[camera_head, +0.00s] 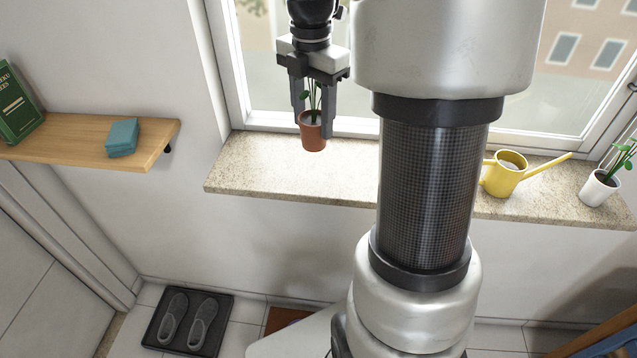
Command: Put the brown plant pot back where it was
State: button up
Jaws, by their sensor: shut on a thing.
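The brown plant pot (312,136) holds a small green plant and hangs upright between the fingers of my gripper (313,118). My gripper points down and is shut on the pot, with a finger on each side of it. The pot is over the left part of the stone windowsill (255,170), in front of the window. I cannot tell whether its base touches the sill or is a little above it. My arm hides the middle of the sill.
A yellow watering can (503,178) and a white pot with a plant (599,188) stand on the sill at the right. A wooden shelf (75,152) at the left bears a green book (16,105) and a teal block (122,137). Shoes on a dark tray (160,345) are on the floor.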

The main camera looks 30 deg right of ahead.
jog(key=shift+s+d+r+n, duration=0.2)
jog(key=shift+d+n, duration=0.2)
jog(key=shift+n, duration=0.6)
notch_tip(320, 180, down, 10)
jog(key=shift+r+b, duration=0.15)
jog(key=shift+b, duration=0.55)
jog(key=o, duration=1.2)
jog(key=shift+f, duration=0.2)
jog(key=shift+c, duration=0.2)
